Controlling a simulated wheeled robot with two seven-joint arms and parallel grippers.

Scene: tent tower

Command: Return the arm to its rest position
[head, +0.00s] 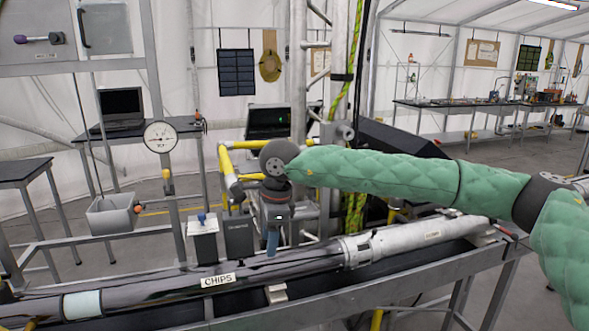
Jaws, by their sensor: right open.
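My right arm, in a green quilted sleeve, comes in from the right and bends down at a dark wrist joint. My right gripper (272,243) points downward with blue fingertips, just above and behind the long tube (130,293) labelled CHIPS. It is open, and I see nothing held in it. My left arm and gripper are not in view.
A metal bench frame (380,291) carries the tube and a grey cylinder (415,240). A pressure gauge (160,137), small boxes (238,236) and a grey bin (112,214) stand behind. Yellow pipes (228,170) rise close to my wrist. Open floor lies at the back right.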

